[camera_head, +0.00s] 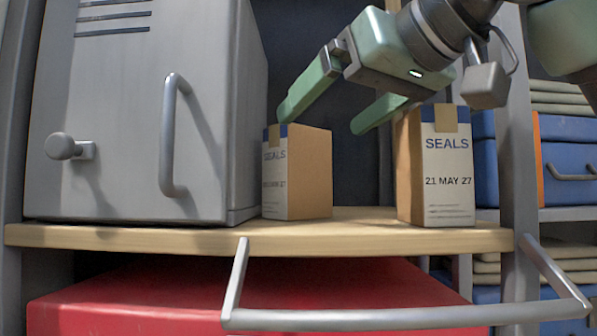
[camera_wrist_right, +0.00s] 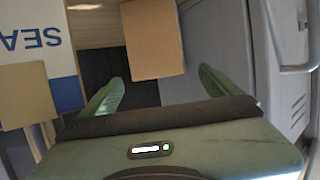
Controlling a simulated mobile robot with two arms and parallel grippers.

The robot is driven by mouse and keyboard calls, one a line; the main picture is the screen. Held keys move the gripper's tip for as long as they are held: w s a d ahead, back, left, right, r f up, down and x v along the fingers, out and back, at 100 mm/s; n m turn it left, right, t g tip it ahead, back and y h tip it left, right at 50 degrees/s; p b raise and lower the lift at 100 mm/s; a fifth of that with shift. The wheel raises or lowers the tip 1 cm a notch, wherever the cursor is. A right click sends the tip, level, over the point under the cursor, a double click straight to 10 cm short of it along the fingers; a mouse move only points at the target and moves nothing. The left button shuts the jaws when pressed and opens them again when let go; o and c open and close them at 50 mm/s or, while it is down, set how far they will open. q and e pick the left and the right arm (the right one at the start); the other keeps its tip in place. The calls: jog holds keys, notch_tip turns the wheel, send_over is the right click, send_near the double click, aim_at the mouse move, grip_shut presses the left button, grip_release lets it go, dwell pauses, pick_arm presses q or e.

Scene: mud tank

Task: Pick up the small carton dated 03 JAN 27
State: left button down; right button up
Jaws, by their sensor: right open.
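A small brown carton (camera_head: 312,170) stands upright on the wooden shelf beside the grey cabinet. Its SEALS label faces left at a steep angle, and its date is too small to read fully, ending in 27. A second carton (camera_head: 448,175), labelled SEALS and 21 MAY 27, stands to the right. My right gripper (camera_head: 320,122) is open and empty, its fingers above and around the top of the left carton's position. In the right wrist view the brown carton (camera_wrist_right: 152,38) lies ahead between the fingertips, apart from them. The left gripper is out of view.
The grey cabinet (camera_head: 140,120) with a handle stands close on the left. The wooden shelf (camera_head: 350,238) has a clear strip between the cartons. A metal rail (camera_head: 400,318) and a red box (camera_head: 150,300) lie below. A grey post (camera_head: 518,130) rises at the right.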

aim_at(310, 130)
jog(key=shift+w+a+p, duration=0.55)
jog(key=shift+w+p, duration=0.05)
jog(key=shift+p, duration=0.05)
jog(key=p+x, duration=0.1)
jog(key=x, duration=0.1)
jog(key=p+x, duration=0.1)
jog(key=x, duration=0.1)
jog(key=shift+w+p, duration=0.3)
jog(key=shift+w, duration=0.15)
jog(key=shift+w+f, duration=0.1)
jog(key=shift+f, duration=0.05)
jog(key=shift+s, duration=0.25)
jog(key=c, duration=0.5)
jog(key=shift+w, duration=0.1)
jog(key=c, duration=1.3)
